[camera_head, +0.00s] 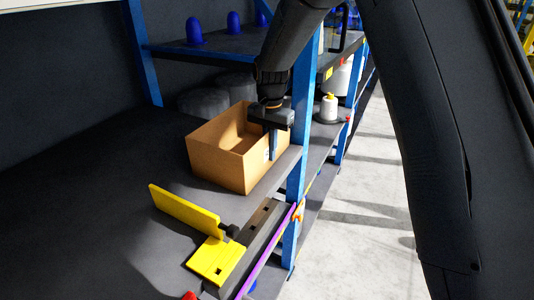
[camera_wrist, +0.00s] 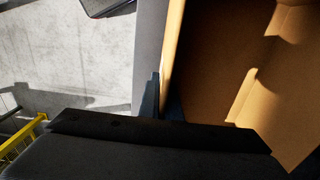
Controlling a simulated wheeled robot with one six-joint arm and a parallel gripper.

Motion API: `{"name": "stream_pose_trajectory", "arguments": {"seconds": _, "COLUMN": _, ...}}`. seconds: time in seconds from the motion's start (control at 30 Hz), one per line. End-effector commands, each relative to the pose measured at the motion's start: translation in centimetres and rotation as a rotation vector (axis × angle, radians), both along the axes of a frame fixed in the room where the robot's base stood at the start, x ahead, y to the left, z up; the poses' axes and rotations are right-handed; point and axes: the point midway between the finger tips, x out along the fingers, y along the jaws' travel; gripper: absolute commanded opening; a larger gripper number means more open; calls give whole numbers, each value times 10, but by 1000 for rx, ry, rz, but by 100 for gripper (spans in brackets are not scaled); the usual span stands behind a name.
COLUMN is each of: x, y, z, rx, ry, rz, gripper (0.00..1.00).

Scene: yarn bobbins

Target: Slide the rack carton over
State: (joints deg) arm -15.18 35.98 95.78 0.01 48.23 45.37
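The open brown carton (camera_head: 222,164) stands on the dark rack shelf (camera_head: 110,215), near its front edge, in the head view. Its inside looks empty where visible. My gripper (camera_head: 272,146) points down at the carton's right wall, with one finger against the outer face. In the wrist view the carton (camera_wrist: 225,65) fills the right side. My fingers (camera_wrist: 163,100) lie close on either side of its wall there, and the gripper looks shut on that wall. The inner finger is mostly in shadow.
A yellow bracket (camera_head: 188,212) stands on the shelf in front of the carton. A blue rack post (camera_head: 297,165) rises just right of it. Grey rounded bobbins (camera_head: 205,104) sit behind. A white bobbin (camera_head: 328,107) stands further along. The shelf's left is clear.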

Motion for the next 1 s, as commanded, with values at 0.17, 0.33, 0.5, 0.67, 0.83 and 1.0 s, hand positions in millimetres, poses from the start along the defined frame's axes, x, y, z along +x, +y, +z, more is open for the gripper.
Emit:
{"name": "stream_pose_trajectory", "arguments": {"seconds": 0.17, "x": 1, "y": 1, "z": 1, "rx": 0, "ry": -1, "rz": 4, "gripper": 0}}
{"name": "stream_pose_trajectory", "arguments": {"seconds": 0.33, "x": 1, "y": 2, "z": 1, "rx": 0, "ry": -1, "rz": 6, "gripper": 0}}
{"name": "stream_pose_trajectory", "arguments": {"seconds": 0.5, "x": 1, "y": 2, "z": 1, "rx": 0, "ry": -1, "rz": 6, "gripper": 21}}
{"name": "stream_pose_trajectory", "arguments": {"seconds": 0.67, "x": 1, "y": 1, "z": 0, "rx": 0, "ry": 0, "rz": 5, "gripper": 26}}
{"name": "stream_pose_trajectory", "arguments": {"seconds": 0.83, "x": 1, "y": 0, "z": 0, "rx": 0, "ry": 0, "rz": 4, "gripper": 26}}
{"name": "stream_pose_trajectory", "arguments": {"seconds": 1.0, "x": 0, "y": 1, "z": 0, "rx": 0, "ry": 0, "rz": 4, "gripper": 26}}
